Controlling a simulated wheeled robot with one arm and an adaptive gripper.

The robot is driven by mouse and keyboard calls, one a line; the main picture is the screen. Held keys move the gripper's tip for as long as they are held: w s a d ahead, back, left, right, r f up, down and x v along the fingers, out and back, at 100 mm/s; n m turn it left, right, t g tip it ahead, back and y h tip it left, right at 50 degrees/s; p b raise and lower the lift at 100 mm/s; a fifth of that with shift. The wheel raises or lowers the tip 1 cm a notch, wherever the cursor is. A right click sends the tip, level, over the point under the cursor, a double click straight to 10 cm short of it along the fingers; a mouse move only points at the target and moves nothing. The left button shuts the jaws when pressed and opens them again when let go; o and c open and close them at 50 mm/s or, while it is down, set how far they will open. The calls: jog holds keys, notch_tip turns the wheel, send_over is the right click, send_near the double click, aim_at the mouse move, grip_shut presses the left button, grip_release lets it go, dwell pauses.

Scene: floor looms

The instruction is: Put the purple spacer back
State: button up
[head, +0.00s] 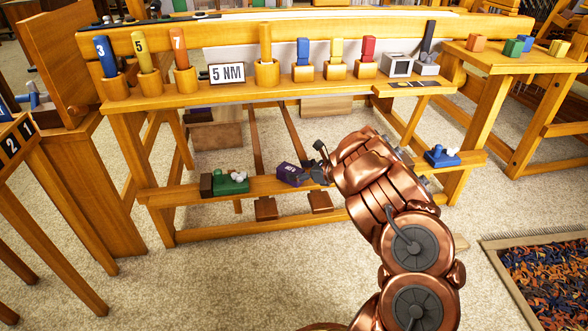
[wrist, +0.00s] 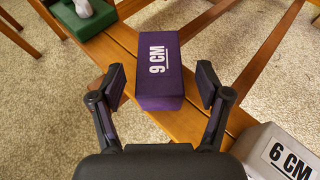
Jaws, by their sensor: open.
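The purple spacer (head: 291,174) lies on the low wooden beam (head: 262,188) of the loom. In the wrist view the purple spacer (wrist: 160,92) shows a white "9 CM" label on top. My gripper (wrist: 161,84) is open, with one finger on each side of the spacer's near part. A gap shows between each finger and the spacer, so the fingers look apart from it. In the head view my gripper (head: 319,164) is just right of the spacer, and my arm covers part of the beam.
A green block (head: 231,183) with light pieces sits left of the spacer on the beam. A grey "6 CM" block (wrist: 285,155) is close by on the right. A blue block (head: 441,157) sits farther right. The upper shelf (head: 205,95) holds several colored handles and a "5 NM" sign (head: 227,74).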

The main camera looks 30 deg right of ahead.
jog(key=p+v, duration=0.2)
jog(key=v, duration=0.7)
jog(key=shift+s, duration=0.25)
jog(key=shift+d+r, duration=0.1)
jog(key=shift+d, duration=0.05)
